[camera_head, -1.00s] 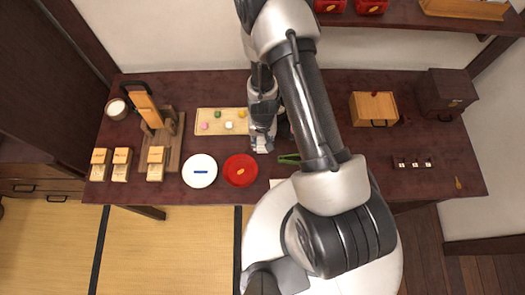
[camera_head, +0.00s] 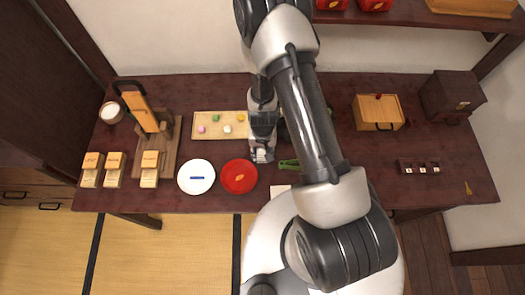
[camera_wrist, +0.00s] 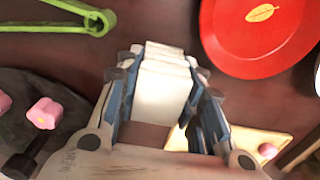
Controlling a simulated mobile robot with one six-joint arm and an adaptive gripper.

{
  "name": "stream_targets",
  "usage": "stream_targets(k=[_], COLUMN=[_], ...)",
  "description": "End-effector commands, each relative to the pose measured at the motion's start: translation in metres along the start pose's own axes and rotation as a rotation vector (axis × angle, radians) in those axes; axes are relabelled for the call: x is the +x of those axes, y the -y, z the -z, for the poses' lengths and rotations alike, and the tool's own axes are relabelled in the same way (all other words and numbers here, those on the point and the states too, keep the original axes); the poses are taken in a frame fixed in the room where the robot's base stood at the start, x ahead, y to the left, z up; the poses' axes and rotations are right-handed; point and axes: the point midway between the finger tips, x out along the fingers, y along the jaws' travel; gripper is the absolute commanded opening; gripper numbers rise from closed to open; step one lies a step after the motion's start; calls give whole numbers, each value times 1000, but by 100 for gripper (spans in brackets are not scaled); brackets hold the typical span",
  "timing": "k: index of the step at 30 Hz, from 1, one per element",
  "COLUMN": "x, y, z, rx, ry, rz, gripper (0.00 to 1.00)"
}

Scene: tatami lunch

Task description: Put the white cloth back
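The white cloth (camera_wrist: 163,85) shows in the wrist view as a folded, layered white block between the two fingers of my gripper (camera_wrist: 165,95). The fingers press on its two sides, and it appears to be held above the dark table. In the head view my gripper (camera_head: 262,156) points down between the pale wooden board and the red plate's right side. The cloth is small there and mostly hidden by the fingers. A flat pale square (camera_head: 280,191) lies by the table's front edge, partly covered by my arm.
A red plate (camera_head: 239,177) with a yellow leaf and a white plate (camera_head: 196,177) stand left of my gripper. Green tongs (camera_head: 289,164) lie to its right. A pale board (camera_head: 205,131) with small sweets is behind. A dark round plate (camera_wrist: 40,115) holds pink sweets.

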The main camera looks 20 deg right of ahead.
Motion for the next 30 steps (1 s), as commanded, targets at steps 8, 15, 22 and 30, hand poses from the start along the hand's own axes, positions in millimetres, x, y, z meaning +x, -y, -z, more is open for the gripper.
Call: stream_targets(k=[8,15,22,30], x=[0,0,-7,-38], y=[0,0,0,0], z=[0,0,0,0], rx=[0,0,0,0], ry=[0,0,0,0], rz=[0,0,0,0], gripper=[54,54,54,54])
